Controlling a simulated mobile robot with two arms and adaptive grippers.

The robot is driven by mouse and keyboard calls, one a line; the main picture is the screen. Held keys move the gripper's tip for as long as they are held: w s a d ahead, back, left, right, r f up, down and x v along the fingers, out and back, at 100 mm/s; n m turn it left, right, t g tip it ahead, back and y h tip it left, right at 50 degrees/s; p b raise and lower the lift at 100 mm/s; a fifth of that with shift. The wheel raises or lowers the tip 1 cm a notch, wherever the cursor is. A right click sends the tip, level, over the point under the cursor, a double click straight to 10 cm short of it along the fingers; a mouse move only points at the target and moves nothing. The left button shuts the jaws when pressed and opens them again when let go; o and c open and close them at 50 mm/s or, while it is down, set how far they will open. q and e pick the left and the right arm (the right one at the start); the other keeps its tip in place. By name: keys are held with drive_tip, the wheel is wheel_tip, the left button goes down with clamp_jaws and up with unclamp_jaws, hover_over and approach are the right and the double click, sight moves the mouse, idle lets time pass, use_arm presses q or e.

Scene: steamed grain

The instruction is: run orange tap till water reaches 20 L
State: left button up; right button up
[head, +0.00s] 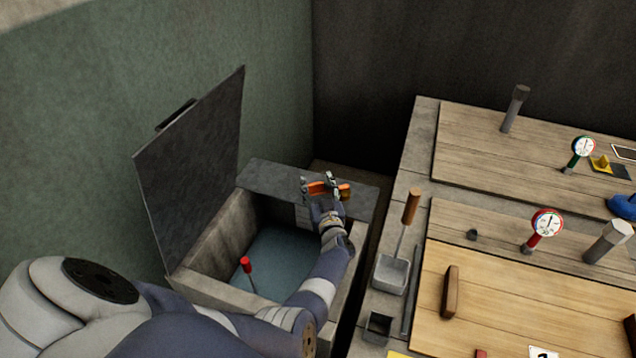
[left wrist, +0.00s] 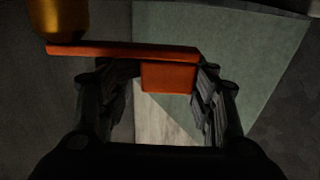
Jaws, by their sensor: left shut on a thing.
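The orange tap handle (head: 322,189) is at the back ledge of an open stone tank (head: 212,250). My left gripper (head: 320,185) is shut on the handle. In the left wrist view the orange handle (left wrist: 168,76) lies between the two fingers, and a brass tap body (left wrist: 58,18) shows at the upper left. Bluish water (head: 283,255) covers the tank floor. A red-topped rod (head: 246,265) stands in the water at the left. The litre marks on the pale gauge plate at the back wall are too small to read. My right gripper is not in view.
The dark tank lid (head: 195,165) stands open at the left. To the right is a counter with wooden lids (head: 520,160), dial gauges (head: 547,223), a scoop (head: 393,270) and a wooden handle (head: 450,292). A narrow gap separates tank and counter.

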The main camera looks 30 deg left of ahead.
use_arm(q)
drive_tip(key=shift+s+a+f+g, duration=0.1)
drive_tip(key=shift+s+a+g, duration=0.2)
drive_tip(key=shift+s+a, duration=0.15)
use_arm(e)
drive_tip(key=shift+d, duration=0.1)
use_arm(q)
drive_tip(key=o, duration=1.1)
drive_tip(key=shift+o, duration=0.8)
drive_tip(key=shift+a, duration=0.1)
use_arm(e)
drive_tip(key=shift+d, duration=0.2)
use_arm(q)
drive_tip(key=shift+w+d, duration=0.2)
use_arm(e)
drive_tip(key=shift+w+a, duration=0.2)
